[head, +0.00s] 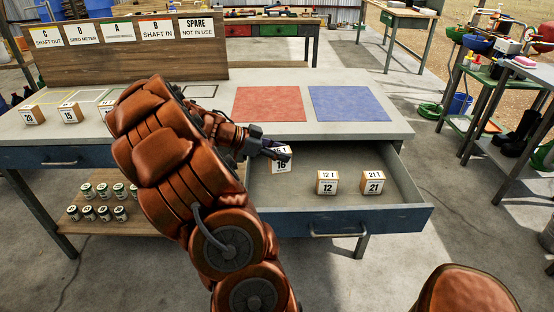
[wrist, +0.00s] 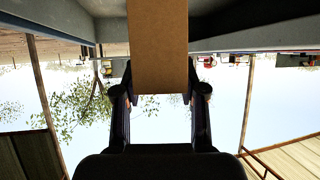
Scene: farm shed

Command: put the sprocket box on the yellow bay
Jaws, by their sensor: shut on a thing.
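A small white-and-tan sprocket box marked 16 (head: 281,166) is in my gripper (head: 274,150), at the left of the open drawer. I cannot tell whether it touches the drawer floor. In the wrist view the box's plain brown side (wrist: 158,45) is between the two fingers (wrist: 160,92). Two similar boxes, marked 12 (head: 327,187) and 21 (head: 373,187), stand in the drawer. A yellowish outlined bay (head: 52,97) shows on the bench top at the left, behind other boxes. My arm hides part of the bench's row of bays.
Boxes marked 19 (head: 32,116) and 15 (head: 70,116) stand at the bench's left front, with another partly hidden. A sign board (head: 120,62) stands behind. Red (head: 270,104) and blue (head: 350,103) mats lie clear at the right. The drawer (head: 400,217) sticks out in front.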

